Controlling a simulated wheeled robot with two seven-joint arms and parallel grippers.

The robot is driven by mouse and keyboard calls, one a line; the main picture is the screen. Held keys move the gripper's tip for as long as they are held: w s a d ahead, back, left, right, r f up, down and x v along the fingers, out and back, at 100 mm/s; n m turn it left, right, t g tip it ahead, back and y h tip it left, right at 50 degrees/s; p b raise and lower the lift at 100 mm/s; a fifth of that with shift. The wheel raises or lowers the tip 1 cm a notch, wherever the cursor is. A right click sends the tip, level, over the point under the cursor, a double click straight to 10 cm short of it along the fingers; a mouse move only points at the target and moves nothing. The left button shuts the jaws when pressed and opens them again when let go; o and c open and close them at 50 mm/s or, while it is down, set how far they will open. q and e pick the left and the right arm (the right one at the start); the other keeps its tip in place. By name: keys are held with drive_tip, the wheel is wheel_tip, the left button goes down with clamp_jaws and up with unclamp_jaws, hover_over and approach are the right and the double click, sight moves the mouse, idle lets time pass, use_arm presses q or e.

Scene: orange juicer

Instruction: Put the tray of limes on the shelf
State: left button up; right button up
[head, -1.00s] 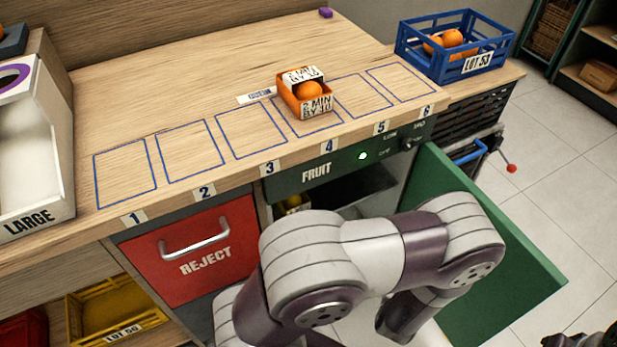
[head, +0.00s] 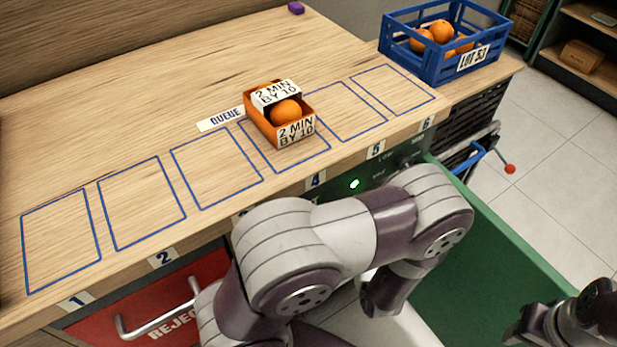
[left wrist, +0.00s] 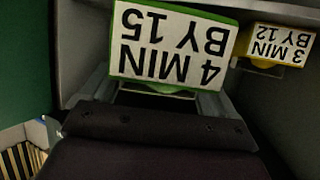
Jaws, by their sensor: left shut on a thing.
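In the left wrist view a green tray (left wrist: 228,17) with a white label reading "4 MIN BY 15" upside down sits straight ahead. My left gripper (left wrist: 155,96) is shut on it, with its fingers at the label's lower edge. The tray's contents are hidden, so no limes show. In the head view my left arm covers this gripper and the tray at the open cupboard under the counter. My right gripper (head: 553,326) shows only partly at the lower right edge, dark and near the green door; its opening is unclear.
A yellow tray (left wrist: 264,64), "3 MIN BY 12", sits beside the green one. An orange tray (head: 254,122) with oranges stands on the counter above number 4. Other outlined spaces are empty. The open green door (head: 500,250) stands right. A blue crate (head: 430,68) sits back right.

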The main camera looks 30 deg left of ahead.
use_arm(q)
drive_tip(key=w+a+b, duration=0.3)
drive_tip(key=w+a, duration=0.7)
drive_tip(key=shift+w+a, duration=0.15)
drive_tip(key=shift+a+f, duration=0.1)
drive_tip(key=shift+f, duration=0.25)
wheel_tip(320, 180, down, 3)
drive_tip(key=shift+r+b, duration=0.1)
drive_tip(key=shift+b, duration=0.95)
drive_tip(key=o, duration=1)
drive_tip(key=shift+r+p, duration=0.2)
drive_tip(key=shift+p, duration=0.1)
drive_tip(key=p+v, duration=0.3)
drive_tip(key=v, duration=0.7)
drive_tip(key=shift+s+d, duration=0.2)
drive_tip(key=shift+d, duration=0.2)
drive_tip(key=shift+s+d+r, duration=0.15)
drive_tip(key=shift+s+d, duration=0.2)
drive_tip(key=shift+s, duration=0.1)
